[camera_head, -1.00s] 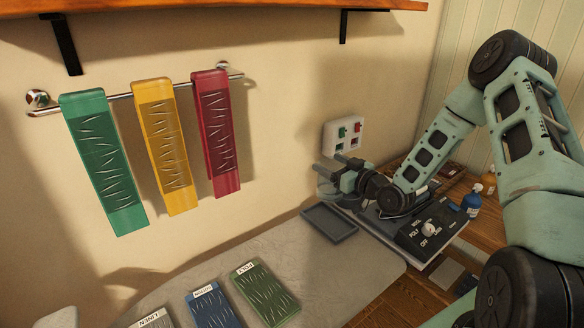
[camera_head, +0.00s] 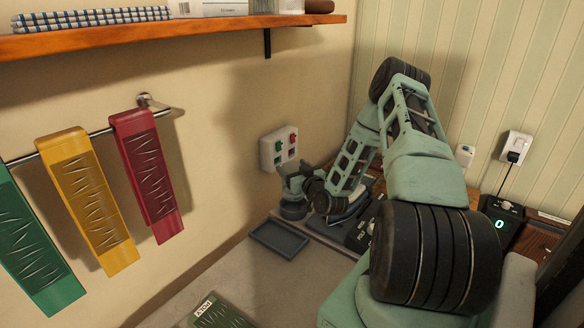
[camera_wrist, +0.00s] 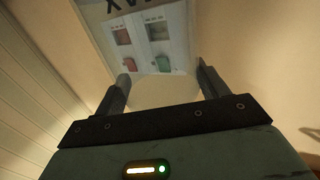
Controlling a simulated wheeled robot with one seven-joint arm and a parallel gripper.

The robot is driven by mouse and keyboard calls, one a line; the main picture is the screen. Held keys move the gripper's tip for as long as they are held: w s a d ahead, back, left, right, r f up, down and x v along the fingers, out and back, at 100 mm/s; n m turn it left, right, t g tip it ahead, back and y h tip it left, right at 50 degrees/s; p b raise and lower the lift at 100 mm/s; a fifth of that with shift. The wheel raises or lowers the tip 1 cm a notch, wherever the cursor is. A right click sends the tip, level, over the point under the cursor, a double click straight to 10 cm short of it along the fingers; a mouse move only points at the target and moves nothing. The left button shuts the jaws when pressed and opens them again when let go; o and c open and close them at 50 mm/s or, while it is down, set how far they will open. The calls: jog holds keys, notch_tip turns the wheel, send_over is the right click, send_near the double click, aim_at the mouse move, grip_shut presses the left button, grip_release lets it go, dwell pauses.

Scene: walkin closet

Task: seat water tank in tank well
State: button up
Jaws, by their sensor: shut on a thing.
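My gripper (camera_head: 288,180) is low by the wall at the back, beneath a white switch panel. The dark appliance base (camera_head: 350,222) stands just right of the fingers, partly behind my arm. I cannot make out the tank well.
The switch panel (camera_head: 279,148) has red and green switches and also fills the top of the wrist view (camera_wrist: 145,45). An empty grey tray (camera_head: 279,238) lies in front of the gripper. Green, yellow and red cloths (camera_head: 148,175) hang at left. A wooden shelf (camera_head: 180,37) is above.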

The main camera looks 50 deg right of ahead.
jog(key=shift+f+b, duration=2.6)
jog(key=shift+f, duration=0.85)
jog(key=shift+f, duration=0.15)
jog(key=o, duration=1.5)
jog(key=shift+o, duration=0.2)
jog(key=b+v, duration=0.1)
jog(key=v, duration=1.1)
dwell(0.3)
